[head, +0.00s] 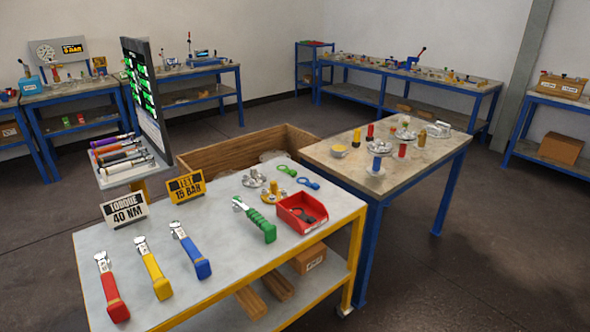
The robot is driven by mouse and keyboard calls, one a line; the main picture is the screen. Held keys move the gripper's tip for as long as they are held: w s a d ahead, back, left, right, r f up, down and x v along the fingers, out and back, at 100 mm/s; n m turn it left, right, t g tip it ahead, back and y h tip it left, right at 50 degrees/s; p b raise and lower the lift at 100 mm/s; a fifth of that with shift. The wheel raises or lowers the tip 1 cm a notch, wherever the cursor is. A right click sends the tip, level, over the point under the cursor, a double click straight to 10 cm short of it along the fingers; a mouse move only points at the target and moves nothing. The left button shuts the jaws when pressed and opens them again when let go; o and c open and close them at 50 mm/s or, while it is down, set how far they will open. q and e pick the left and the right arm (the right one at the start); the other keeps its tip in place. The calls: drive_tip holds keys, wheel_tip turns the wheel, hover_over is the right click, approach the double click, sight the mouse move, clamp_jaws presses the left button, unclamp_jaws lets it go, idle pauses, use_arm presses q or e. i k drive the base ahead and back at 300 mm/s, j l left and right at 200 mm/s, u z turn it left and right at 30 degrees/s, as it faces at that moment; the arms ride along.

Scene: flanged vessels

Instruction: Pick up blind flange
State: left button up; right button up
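Neither of my grippers shows in the head view. Several flange-like metal parts are in view, too small to tell which is the blind flange. On the near white-topped table, a silver flanged part (253,180) lies near the far edge, with a brass-coloured flanged part (272,194) beside it. On the table to the right, a silver disc-like part (438,129) lies at the far end. Another silver flanged part (404,135) sits nearer, among red and yellow cylinders. A blue cylinder stands on a further flanged part (376,170) near that table's front.
The near table (226,262) holds red, yellow, blue and green-handled tools, a red bin (301,212) and two signs. A wooden crate (243,147) stands behind it. The right table (344,176) adjoins closely. Dark floor (450,280) is free at front right.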

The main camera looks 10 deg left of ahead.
sight(253, 168)
drive_tip(key=i+l+z, duration=0.2)
drive_tip(key=i+z, duration=0.75)
